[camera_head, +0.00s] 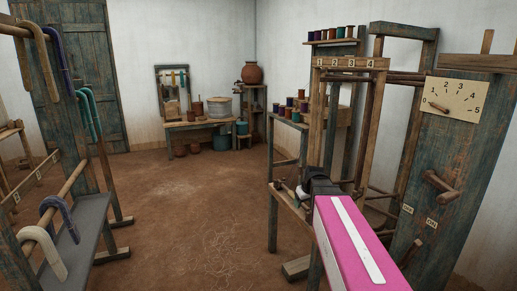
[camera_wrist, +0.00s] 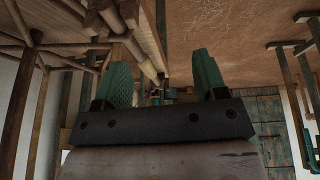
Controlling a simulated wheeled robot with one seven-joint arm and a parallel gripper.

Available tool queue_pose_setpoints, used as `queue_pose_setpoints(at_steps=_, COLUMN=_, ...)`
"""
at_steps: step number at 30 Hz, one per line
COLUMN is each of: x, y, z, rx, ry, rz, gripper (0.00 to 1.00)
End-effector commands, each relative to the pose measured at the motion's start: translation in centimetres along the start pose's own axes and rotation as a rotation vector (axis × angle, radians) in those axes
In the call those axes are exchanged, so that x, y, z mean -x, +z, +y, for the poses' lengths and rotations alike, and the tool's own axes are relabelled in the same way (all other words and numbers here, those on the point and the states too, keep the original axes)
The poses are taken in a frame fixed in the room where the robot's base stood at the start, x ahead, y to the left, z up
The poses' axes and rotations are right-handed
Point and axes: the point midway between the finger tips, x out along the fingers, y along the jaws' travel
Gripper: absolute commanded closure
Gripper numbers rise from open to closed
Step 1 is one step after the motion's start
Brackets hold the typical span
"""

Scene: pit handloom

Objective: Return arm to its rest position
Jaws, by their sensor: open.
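My arm (camera_head: 350,240) reaches forward from the lower right of the head view, a pink link with a white stripe ending in a dark wrist (camera_head: 318,182) beside the wooden loom frame (camera_head: 362,128). In the wrist view my gripper (camera_wrist: 162,70) shows two green fingers spread wide apart. Nothing is held between them. The wrist view looks upside down, with the floor at the top and loom beams close by at the left. The fingertips are too small to make out in the head view.
A numbered dial board (camera_head: 455,103) with pegs stands close at the right. A rack (camera_head: 85,225) with hanging coloured yarn hanks stands at the left. A low bench (camera_head: 197,123) with pots is at the back. The earth floor (camera_head: 180,195) between them is clear.

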Motion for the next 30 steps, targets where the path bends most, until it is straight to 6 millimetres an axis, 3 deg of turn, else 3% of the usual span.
queue_pose_setpoints(at_steps=11, x=-2.2, y=5.0, z=-2.2, rx=-0.093, ry=-0.011, rz=-0.092, gripper=0.35)
queue_pose_setpoints(at_steps=17, x=-3.8, y=9.5, z=-4.2, rx=-0.179, ry=-0.012, rz=-0.177, gripper=0.35)
queue_pose_setpoints(at_steps=24, x=-5.6, y=16.9, z=-7.3, rx=-0.321, ry=0.006, rz=-0.319, gripper=0.35)
queue_pose_setpoints(at_steps=30, x=-6.1, y=19.4, z=-8.2, rx=-0.376, ry=0.022, rz=-0.371, gripper=0.35)
